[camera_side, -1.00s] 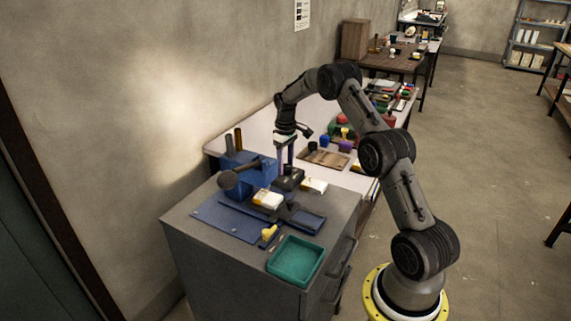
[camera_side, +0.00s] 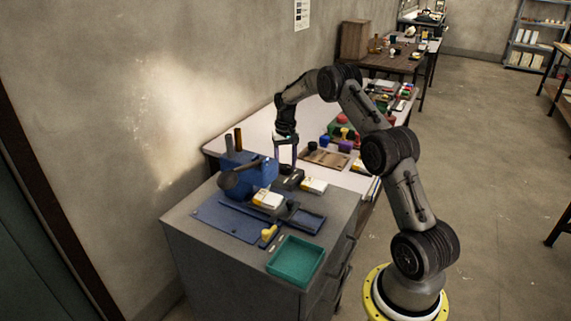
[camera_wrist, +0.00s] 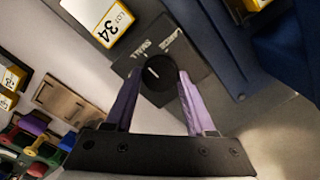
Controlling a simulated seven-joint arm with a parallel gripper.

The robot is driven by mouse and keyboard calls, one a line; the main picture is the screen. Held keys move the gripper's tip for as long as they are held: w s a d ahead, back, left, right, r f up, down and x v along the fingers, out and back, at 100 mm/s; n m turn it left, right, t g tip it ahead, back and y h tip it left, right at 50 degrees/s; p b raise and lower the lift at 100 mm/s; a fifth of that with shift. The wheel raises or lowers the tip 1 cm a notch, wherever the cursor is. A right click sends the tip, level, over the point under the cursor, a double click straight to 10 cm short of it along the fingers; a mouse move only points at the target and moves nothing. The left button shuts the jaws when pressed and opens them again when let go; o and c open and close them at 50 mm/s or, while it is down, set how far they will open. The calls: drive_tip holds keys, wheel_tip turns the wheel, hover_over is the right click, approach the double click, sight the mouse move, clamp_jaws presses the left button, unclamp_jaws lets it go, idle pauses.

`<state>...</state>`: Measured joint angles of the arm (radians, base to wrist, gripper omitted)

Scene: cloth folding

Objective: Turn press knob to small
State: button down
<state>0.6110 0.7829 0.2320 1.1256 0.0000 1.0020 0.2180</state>
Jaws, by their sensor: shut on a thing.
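The press knob (camera_wrist: 160,84) is a round black knob with a short white mark on its top. It sits on a dark plate (camera_wrist: 190,62) printed with the words LARGE and SMALL. The mark lies on the knob's upper-left part in the wrist view, roughly on the side of SMALL, but its exact pointing is hard to tell. My gripper (camera_wrist: 160,80) has purple fingers, one on each side of the knob, and is shut on it. In the side view my gripper (camera_side: 286,165) points down at the dark base; the knob is too small to make out there.
A blue press (camera_side: 262,172) with a dark handle stands left of my gripper. White-and-yellow label boxes (camera_side: 313,186) lie nearby. A blue mat (camera_side: 228,222) and a teal tray (camera_side: 296,262) are at the front of the grey cabinet. Colored stamps (camera_side: 345,146) stand on the table behind.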

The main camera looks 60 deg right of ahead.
sight(285, 166)
drive_tip(key=shift+r, duration=0.1)
idle(0.4)
drive_tip(key=shift+c, duration=1.2)
unclamp_jaws()
wheel_tip(285, 166, up, 14)
